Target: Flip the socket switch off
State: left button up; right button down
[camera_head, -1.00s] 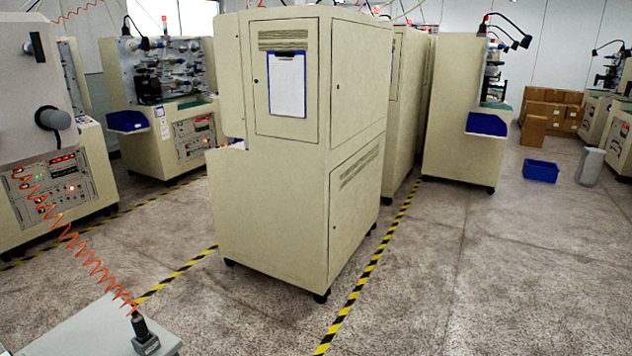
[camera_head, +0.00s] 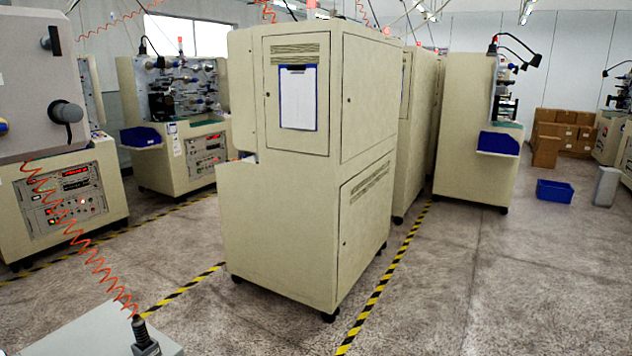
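I cannot make out a socket switch in the head view. The nearest panels are on the winding machine (camera_head: 60,190) at the left, with red displays and small buttons on its control panel (camera_head: 68,196). Another control panel (camera_head: 206,152) shows on the machine behind it. Neither of my grippers is in view.
A tall beige cabinet (camera_head: 290,220) on casters stands in the middle, with a clipboard (camera_head: 298,98) on its side. Yellow-black tape (camera_head: 385,270) marks the floor. A table corner (camera_head: 95,335) is at lower left. A blue bin (camera_head: 555,190) and cardboard boxes (camera_head: 565,130) stand right. The right floor is open.

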aim_at(53, 41)
jog(key=u, duration=1.25)
jog(key=i+l, duration=0.15)
jog(key=l, duration=0.2)
jog(key=i+l+z, duration=0.1)
jog(key=l, duration=0.25)
jog(key=i+l, duration=0.25)
jog(key=i+l+z, duration=0.1)
jog(key=l, duration=0.35)
jog(key=i, duration=0.1)
